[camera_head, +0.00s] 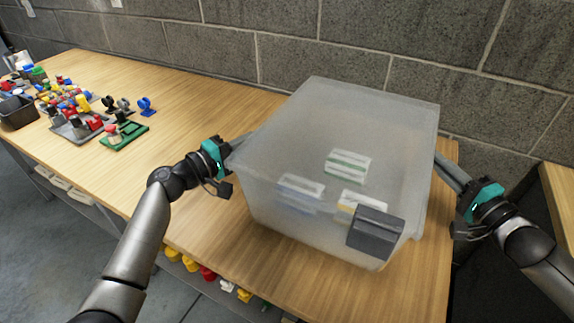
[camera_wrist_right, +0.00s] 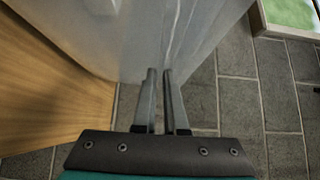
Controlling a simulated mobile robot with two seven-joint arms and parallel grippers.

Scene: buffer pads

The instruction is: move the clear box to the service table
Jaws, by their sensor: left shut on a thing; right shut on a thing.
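The clear box (camera_head: 300,110) is a large frosted bin at the right end of a wooden table in the head view. Several small packs with white, green, blue and yellow show inside it, and a dark grey block (camera_head: 375,233) shows at its front. My left gripper (camera_head: 240,141) is at the box's left side, shut on its rim; the fingertips are partly hidden. My right gripper (camera_head: 445,168) is at the right side, shut on the rim. In the right wrist view the right fingers (camera_wrist_right: 159,75) meet the box's translucent wall (camera_wrist_right: 150,40). I cannot tell whether the box touches the table.
The wooden table (camera_head: 180,100) runs left along a grey block wall (camera_head: 225,50). Coloured parts, a green tray (camera_head: 124,137) and a dark bin (camera_head: 17,113) sit at its left. Another wooden edge (camera_head: 558,190) shows at far right, with tiled floor (camera_wrist_right: 230,100) between.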

